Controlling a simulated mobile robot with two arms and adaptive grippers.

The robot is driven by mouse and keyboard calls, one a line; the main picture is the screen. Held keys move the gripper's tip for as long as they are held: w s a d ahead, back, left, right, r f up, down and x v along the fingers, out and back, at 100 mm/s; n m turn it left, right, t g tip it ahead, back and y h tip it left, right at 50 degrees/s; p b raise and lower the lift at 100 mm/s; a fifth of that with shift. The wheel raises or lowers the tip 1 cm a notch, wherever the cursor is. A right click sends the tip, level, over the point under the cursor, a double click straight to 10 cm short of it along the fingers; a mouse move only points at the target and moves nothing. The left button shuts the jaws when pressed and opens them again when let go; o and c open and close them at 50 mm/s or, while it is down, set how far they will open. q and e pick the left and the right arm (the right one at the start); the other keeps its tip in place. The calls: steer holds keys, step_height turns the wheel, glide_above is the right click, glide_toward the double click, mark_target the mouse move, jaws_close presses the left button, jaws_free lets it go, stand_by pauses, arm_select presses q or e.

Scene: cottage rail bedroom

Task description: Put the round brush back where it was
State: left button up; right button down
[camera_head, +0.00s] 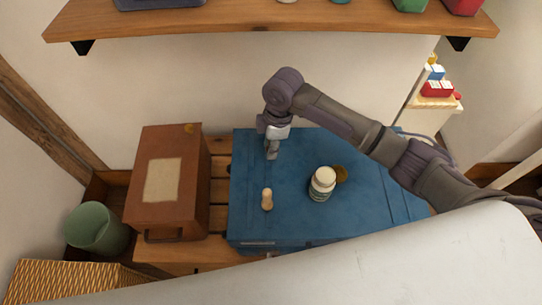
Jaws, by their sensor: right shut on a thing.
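My right gripper (272,149) points down over the far left part of a blue chest top (290,222). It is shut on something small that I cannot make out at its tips. I cannot surely pick out the round brush. A small pale tan, peg-like thing (267,200) stands on the blue top, nearer than the gripper and apart from it. A white-capped bottle (322,183) stands to the right, with a round golden-brown thing (342,173) partly behind it. My left gripper is not in view.
A brown box (195,180) with a pale label stands left of the blue top. A green bin (95,228) and a wicker surface (65,283) are at the lower left. A wooden shelf (270,22) crosses above. The front middle of the blue top is clear.

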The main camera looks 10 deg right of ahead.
mark_target(271, 163)
steer(key=shift+f, duration=2.45)
steer(key=shift+f, duration=0.1)
steer(key=c, duration=0.8)
jaws_free()
steer(key=shift+c, duration=0.2)
steer(key=r, duration=0.4)
steer(key=d+r, duration=0.1)
steer(key=r, duration=0.7)
steer(key=shift+d+r, duration=0.1)
steer(key=shift+d, duration=0.2)
